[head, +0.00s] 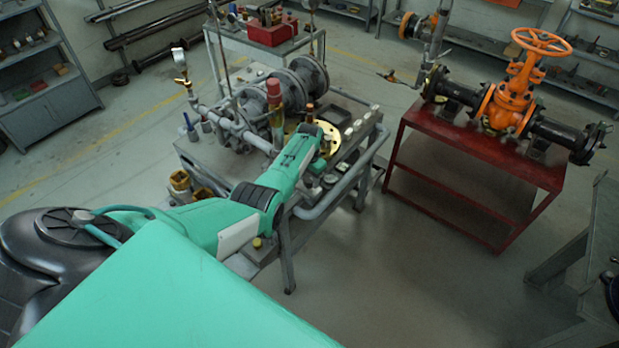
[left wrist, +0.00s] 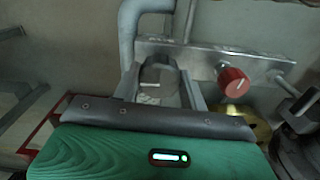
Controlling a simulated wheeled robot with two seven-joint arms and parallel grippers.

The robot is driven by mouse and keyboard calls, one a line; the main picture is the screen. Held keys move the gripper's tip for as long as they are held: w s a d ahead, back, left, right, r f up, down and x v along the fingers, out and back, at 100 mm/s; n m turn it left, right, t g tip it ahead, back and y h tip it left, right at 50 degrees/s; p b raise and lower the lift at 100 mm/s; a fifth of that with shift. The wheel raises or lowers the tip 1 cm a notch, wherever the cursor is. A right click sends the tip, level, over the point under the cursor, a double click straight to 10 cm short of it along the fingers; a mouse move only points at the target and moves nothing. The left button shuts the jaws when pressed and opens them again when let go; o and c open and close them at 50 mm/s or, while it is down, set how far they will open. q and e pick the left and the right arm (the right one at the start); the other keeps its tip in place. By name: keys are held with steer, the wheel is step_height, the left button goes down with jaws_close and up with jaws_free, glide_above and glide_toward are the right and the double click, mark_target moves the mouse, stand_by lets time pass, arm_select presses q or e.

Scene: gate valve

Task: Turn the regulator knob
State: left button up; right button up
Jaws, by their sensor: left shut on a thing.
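My left arm reaches over the grey workbench in the head view; its fingers are hidden there behind the green wrist. In the left wrist view my left gripper (left wrist: 161,72) is shut on a dark grey, knob-like part (left wrist: 160,76) with a pale line on it, which sits between the two fingers. I cannot tell for sure that it is the regulator knob. A red round knob (left wrist: 235,82) on a grey metal plate (left wrist: 205,60) stands to the right, outside the fingers. My right gripper is not in view.
The grey workbench (head: 355,165) carries pipes, flanges (head: 308,78) and a gauge (head: 179,58). A red table (head: 470,153) with an orange gate valve (head: 513,95) stands to the right. A grey pipe (left wrist: 128,35) rises behind the held part. Floor between the tables is clear.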

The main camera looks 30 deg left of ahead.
mark_target(309, 178)
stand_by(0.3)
arm_select(q)
steer(key=o, duration=1)
steer(key=shift+r, duration=0.1)
step_height(309, 178, up, 14)
steer(key=b, duration=0.1)
steer(key=shift+b, duration=0.4)
